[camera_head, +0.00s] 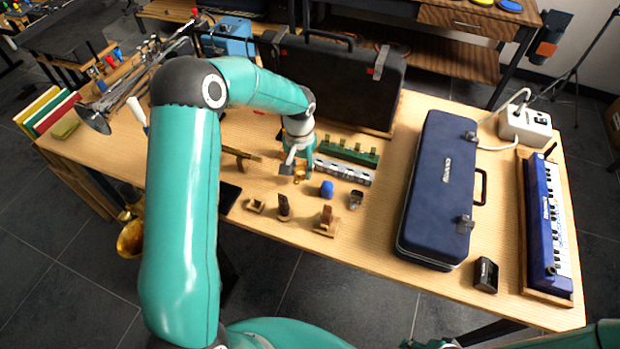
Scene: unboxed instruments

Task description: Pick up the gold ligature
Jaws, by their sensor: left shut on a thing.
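My left gripper (295,168) points down over the middle of the wooden table and is shut on the small gold ligature (301,177). The ligature shows just below and beside the fingertips, partly hidden by them. I cannot tell whether it touches the table. My right gripper is not in view; only teal parts of my body show along the bottom edge.
Close by are a blue cap (326,189), a dark ligature-like piece (356,199), wooden stands with mouthpieces (327,221), a green rack (347,152) and a silver-white strip (342,170). A blue case (440,190) lies to the right.

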